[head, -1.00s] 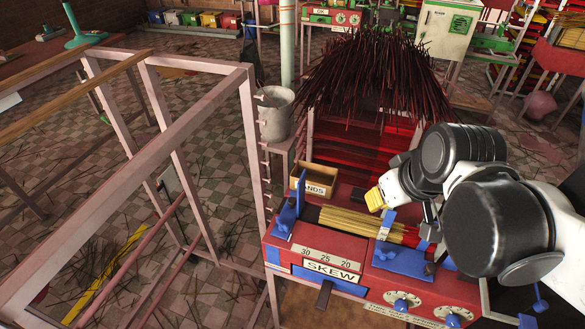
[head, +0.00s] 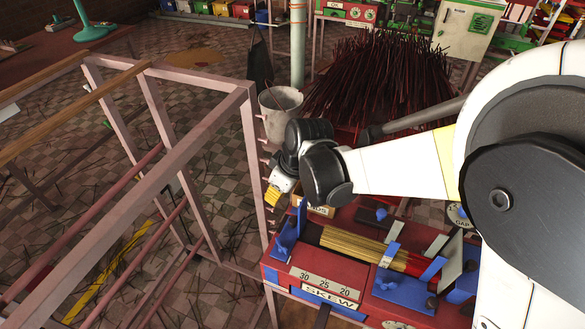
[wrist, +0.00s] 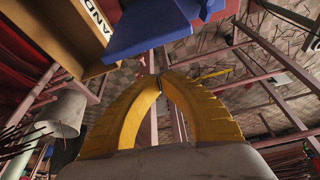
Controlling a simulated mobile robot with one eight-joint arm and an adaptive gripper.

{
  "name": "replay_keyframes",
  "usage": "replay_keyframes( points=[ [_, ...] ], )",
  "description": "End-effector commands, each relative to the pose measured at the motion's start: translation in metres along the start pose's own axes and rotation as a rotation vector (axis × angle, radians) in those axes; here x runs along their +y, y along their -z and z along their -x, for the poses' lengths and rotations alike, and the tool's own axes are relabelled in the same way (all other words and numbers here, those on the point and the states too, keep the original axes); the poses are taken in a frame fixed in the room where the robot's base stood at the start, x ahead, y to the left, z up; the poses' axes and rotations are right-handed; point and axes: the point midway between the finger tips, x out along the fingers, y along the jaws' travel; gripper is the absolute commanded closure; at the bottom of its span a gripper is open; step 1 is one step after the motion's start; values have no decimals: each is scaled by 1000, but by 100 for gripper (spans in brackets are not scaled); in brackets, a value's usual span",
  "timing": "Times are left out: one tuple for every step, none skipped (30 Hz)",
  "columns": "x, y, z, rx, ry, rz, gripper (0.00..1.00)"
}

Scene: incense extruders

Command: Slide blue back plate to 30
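The blue back plate (head: 287,238) stands upright at the left end of the red extruder's trough. Yellow incense sticks (head: 350,243) lie in the trough to its right. A scale strip (head: 320,283) marked 30, 25 and 20 runs along the front, and the plate is near the 30 end; its exact reading is unclear. My gripper (head: 272,197) has yellow fingers and is just behind and left of the plate, apart from it in the head view. In the wrist view my gripper (wrist: 159,80) has its fingertips together with nothing between them. A blue part, likely the plate (wrist: 150,25), is close above them.
The BANDS box (head: 320,211) is beside my gripper, behind the trough. A grey bucket (head: 281,106) stands behind. A pink metal frame (head: 247,180) rises close on the left. Dark incense bundles (head: 375,85) are at the back.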

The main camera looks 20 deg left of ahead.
Motion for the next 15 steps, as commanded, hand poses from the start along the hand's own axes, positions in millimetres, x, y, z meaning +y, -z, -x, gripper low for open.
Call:
replay_keyframes(
  points=[
    [0,-1,-15,0,0,1,100],
    [0,-1,-22,0,0,0,100],
    [0,-1,-30,0,0,0,100],
    [0,-1,-36,0,0,0,100],
    [0,-1,-41,0,-1,0,100],
    [1,-9,-38,0,-2,-3,100],
    [1,-14,-36,0,-2,-4,100],
    [1,-18,-35,0,-1,-4,100],
    [0,-24,-34,0,-1,-3,100],
    [1,-27,-33,1,-1,-3,100],
    [1,-30,-32,1,-1,-3,100],
    [1,-33,-31,1,-1,-3,100],
    [0,-35,-30,1,-1,-3,100],
    [0,-36,-30,1,-1,-3,100],
    [0,-38,-29,1,-1,-2,100]
  ],
)
